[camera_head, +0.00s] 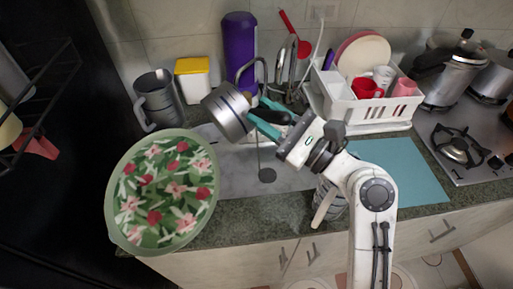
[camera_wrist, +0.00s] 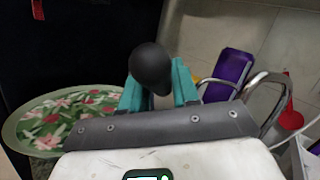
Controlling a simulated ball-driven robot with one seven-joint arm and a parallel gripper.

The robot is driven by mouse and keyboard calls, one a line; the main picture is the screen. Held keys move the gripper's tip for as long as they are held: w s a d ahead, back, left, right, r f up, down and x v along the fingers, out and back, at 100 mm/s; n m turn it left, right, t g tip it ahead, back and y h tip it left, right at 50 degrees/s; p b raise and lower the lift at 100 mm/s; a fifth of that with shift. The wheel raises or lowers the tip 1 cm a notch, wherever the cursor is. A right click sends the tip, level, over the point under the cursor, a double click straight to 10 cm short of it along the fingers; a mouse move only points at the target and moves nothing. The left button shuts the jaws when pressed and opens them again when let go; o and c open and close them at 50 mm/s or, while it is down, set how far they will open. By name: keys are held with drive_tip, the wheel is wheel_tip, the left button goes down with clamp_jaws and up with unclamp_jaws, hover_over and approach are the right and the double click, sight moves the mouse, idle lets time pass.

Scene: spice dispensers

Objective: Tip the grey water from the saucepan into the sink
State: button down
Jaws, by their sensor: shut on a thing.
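The metal saucepan (camera_head: 226,112) is up in the air, tilted, over the left back part of the sink (camera_head: 235,178) in the head view. My gripper (camera_head: 270,117), with teal fingers, is shut on its dark handle. In the wrist view my gripper (camera_wrist: 157,88) has the rounded black handle end (camera_wrist: 150,66) between its two fingers. The saucepan's body is hidden in the wrist view. I cannot see any grey water in the saucepan or falling from it.
A large floral tray (camera_head: 165,190) stands left of the sink. A grey jug (camera_head: 155,100), a yellow-lidded box (camera_head: 193,78), a purple bottle (camera_head: 240,50) and the tap (camera_head: 292,65) line the back. A white dish rack (camera_head: 350,108) and hob (camera_head: 455,145) are right.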

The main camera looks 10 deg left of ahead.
drive_tip(key=shift+w+d+r+m+t+p, duration=0.4)
drive_tip(key=shift+w+d+r+m+p, duration=0.5)
drive_tip(key=shift+w+d+p, duration=0.2)
drive_tip(key=shift+w+d+r+m+t+p, duration=0.1)
drive_tip(key=shift+w+d+m+t+p, duration=0.4)
drive_tip(key=shift+m+p, duration=0.45)
idle(0.4)
